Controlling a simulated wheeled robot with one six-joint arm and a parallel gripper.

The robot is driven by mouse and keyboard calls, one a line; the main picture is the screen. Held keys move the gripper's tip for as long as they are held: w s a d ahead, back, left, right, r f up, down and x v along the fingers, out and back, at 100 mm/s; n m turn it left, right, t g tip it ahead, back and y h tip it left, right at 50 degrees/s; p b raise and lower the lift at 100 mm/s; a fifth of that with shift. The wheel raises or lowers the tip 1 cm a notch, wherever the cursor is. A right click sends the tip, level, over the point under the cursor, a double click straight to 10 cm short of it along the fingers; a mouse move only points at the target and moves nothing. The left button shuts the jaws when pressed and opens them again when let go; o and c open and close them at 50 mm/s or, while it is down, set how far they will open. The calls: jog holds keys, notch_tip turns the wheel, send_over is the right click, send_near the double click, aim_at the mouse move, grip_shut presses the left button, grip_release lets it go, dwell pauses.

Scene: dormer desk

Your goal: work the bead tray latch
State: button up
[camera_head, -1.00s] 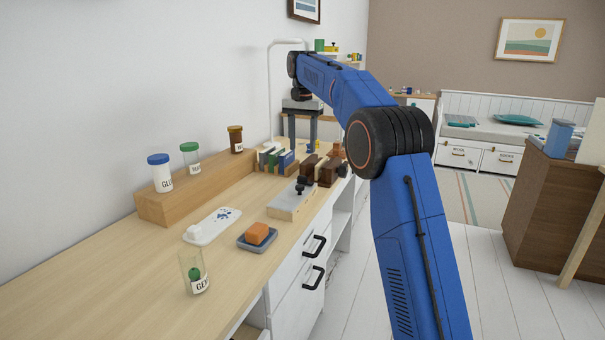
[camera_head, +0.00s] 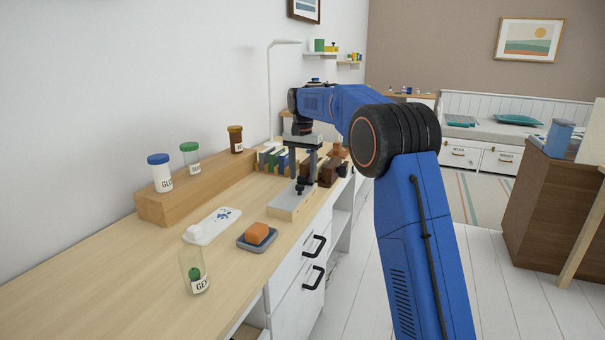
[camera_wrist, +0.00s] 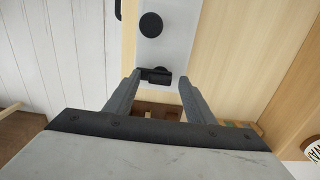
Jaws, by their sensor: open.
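The bead tray (camera_head: 291,204) is a pale grey-topped box on a light wood base near the desk's front edge. In the wrist view its top (camera_wrist: 176,45) carries a round black knob (camera_wrist: 151,25) and a small black latch piece (camera_wrist: 155,75). The black latch parts (camera_head: 301,187) also show in the head view, partly behind a finger. My gripper (camera_head: 302,176) points down over the far end of the tray. Its jaws are open. In the wrist view the latch piece lies between the fingertips (camera_wrist: 160,80); I cannot tell whether they touch it.
Dark brown wooden blocks (camera_head: 325,171) and a row of books (camera_head: 271,158) stand close to the gripper. An orange block (camera_head: 256,233) in a grey dish, a white tray (camera_head: 213,226) and a clear jar (camera_head: 194,272) are nearer. Front desk surface is mostly clear.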

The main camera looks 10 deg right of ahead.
jog(key=c, duration=1.1)
jog(key=shift+o, duration=0.2)
jog(key=shift+n, duration=0.3)
jog(key=n, duration=0.3)
jog(key=shift+n, duration=0.3)
jog(key=n, duration=0.4)
jog(key=shift+n, duration=0.3)
jog(key=n, duration=0.4)
jog(key=shift+n, duration=2.5)
